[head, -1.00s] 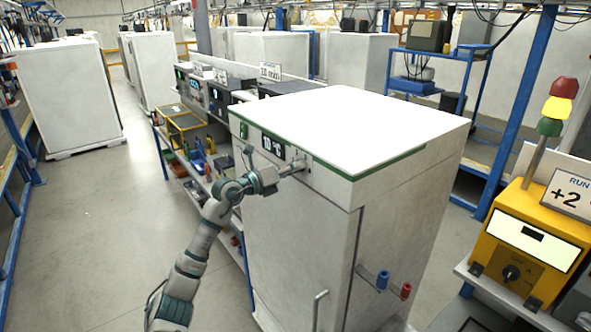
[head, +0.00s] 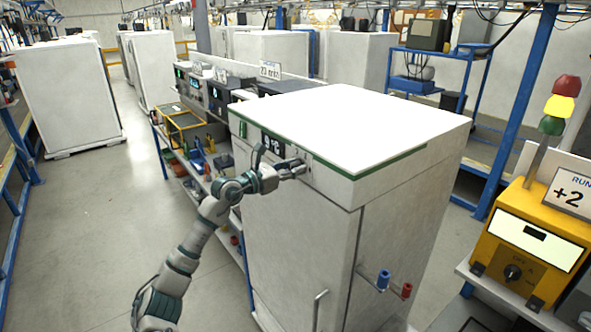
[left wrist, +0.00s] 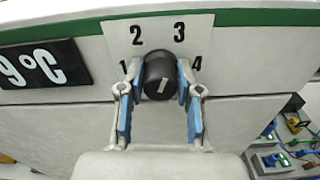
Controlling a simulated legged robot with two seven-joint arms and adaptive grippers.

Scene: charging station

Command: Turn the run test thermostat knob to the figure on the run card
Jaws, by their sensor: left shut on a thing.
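The dark thermostat knob (left wrist: 160,78) sits on a pale dial plate (left wrist: 158,30) numbered 1 to 4, on the front of the white cabinet (head: 300,240). Its pale pointer mark slants slightly, upper end to the right. My left gripper (head: 300,169) is shut on the knob, one blue-padded finger on each side in the left wrist view. The dark display (head: 272,144) left of the knob reads 9 °C; it also shows in the left wrist view (left wrist: 42,66). The run card (head: 571,192) at the right reads +2. My right gripper is out of view.
A yellow tester (head: 500,240) with a dial and signal lamps stands on a bench at the right. Blue and red fittings (head: 383,280) stick out from the cabinet's lower side. A cluttered shelf (head: 192,165) is behind left. The floor at left is clear.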

